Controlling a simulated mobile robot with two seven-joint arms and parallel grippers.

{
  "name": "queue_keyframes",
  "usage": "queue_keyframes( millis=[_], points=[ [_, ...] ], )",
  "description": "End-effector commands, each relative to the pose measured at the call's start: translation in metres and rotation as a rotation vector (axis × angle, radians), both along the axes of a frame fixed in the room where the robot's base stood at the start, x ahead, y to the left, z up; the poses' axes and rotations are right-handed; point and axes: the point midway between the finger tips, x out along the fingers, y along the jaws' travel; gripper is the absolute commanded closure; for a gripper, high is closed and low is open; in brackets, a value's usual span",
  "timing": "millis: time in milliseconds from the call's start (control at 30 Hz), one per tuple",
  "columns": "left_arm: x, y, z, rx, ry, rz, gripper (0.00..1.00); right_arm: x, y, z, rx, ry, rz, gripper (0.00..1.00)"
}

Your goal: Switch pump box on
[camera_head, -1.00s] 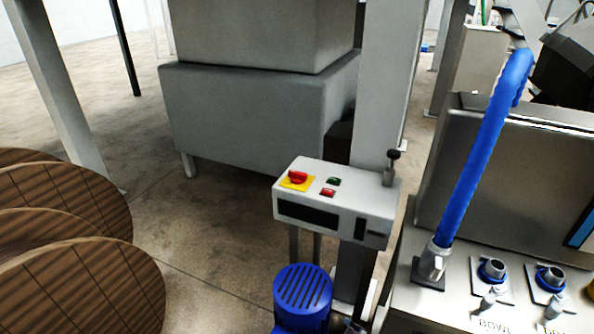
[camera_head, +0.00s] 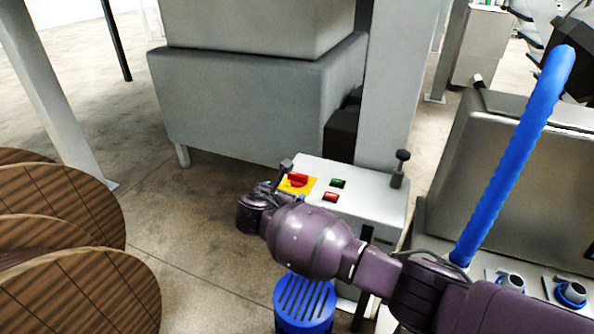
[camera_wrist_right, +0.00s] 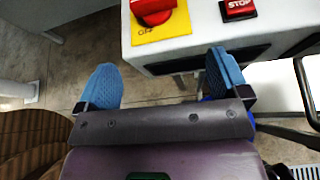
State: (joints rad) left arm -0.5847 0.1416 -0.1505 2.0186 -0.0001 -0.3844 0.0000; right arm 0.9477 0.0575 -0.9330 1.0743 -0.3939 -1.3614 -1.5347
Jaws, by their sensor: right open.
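The pump box (camera_head: 375,208) is a pale box on a post, with a red rotary switch (camera_head: 298,180) on a yellow plate, a green button (camera_head: 338,183) and a red button (camera_head: 331,197). In the right wrist view the red switch (camera_wrist_right: 153,10) sits at the top edge beside an OFF mark, and a red STOP button (camera_wrist_right: 239,8) is to its right. My right gripper (camera_wrist_right: 165,85) is open and empty, its blue fingers apart, just short of the box front. In the head view my right arm covers part of the box front. My left gripper is out of view.
Round wooden discs (camera_head: 75,290) stand at the left. A blue motor (camera_head: 304,300) sits below the box. A blue hose (camera_head: 510,160) rises from the metal machine at right. A large grey cabinet (camera_head: 240,105) stands behind. Floor is open left of the box.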

Motion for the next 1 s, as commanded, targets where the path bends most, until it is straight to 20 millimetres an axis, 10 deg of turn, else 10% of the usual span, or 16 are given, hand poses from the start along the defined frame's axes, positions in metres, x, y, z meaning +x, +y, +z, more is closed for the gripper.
queue_keyframes(
  millis=[233,1000],
  points=[
    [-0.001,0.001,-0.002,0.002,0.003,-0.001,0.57,0.015,0.000,0.019,-0.106,-0.027,0.005,0.06],
    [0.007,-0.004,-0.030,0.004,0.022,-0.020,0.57,0.100,-0.036,-0.022,-0.102,-0.023,0.006,0.06]
  ],
)
